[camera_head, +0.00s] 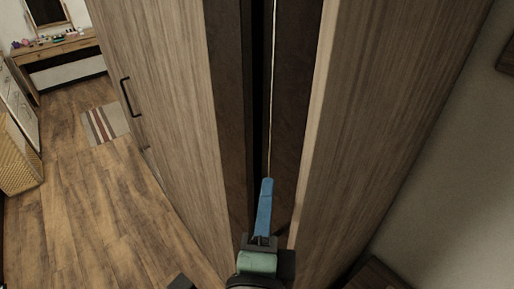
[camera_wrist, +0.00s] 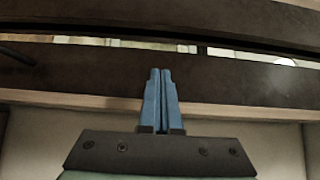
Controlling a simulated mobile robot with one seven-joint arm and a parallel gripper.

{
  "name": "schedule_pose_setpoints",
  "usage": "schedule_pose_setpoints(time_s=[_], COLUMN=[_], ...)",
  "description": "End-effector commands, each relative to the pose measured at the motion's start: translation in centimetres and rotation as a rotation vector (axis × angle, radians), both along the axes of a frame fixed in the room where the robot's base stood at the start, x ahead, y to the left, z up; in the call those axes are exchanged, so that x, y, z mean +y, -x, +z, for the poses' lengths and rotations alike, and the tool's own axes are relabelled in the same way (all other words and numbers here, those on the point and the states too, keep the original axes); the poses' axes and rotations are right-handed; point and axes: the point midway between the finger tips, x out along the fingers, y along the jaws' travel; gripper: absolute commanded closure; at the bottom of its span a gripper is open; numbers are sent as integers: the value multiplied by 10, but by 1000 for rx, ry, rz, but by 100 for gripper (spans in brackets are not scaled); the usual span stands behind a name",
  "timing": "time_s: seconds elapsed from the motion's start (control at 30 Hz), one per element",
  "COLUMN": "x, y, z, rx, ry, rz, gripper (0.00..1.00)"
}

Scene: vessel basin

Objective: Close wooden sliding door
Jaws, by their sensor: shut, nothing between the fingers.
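Wooden panelling fills the middle of the head view. The left wood face (camera_head: 165,90) carries a black bar handle (camera_head: 129,98). A right wood panel (camera_head: 385,100) stands opposite it. I cannot tell for sure which panel is the sliding door. Between them are two dark edge faces (camera_head: 230,80) with a narrow gap, which also shows as a bright slit in the wrist view. My gripper (camera_head: 267,181) has its blue fingers together and empty, pointing at the dark face right of the gap. In the wrist view the fingertips (camera_wrist: 160,72) overlap the lower dark band (camera_wrist: 90,82); contact is unclear.
Open wooden floor (camera_head: 90,220) lies to the left, with a striped rug (camera_head: 105,123). A desk (camera_head: 60,45) with small items and a mirror stands at the far left. A woven basket (camera_head: 18,155) is at the left edge. A pale wall (camera_head: 450,170) is close on the right.

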Motion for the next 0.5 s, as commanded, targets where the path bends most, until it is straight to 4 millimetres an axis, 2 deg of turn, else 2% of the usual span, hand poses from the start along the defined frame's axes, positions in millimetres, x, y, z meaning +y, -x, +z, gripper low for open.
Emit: schedule_pose_setpoints(time_s=[0.07, 0.5], x=[-1, -4], y=[-7, -27], z=[-5, -5], rx=[-6, -6], ry=[-1, -1], rz=[-2, -1], gripper=[100, 100])
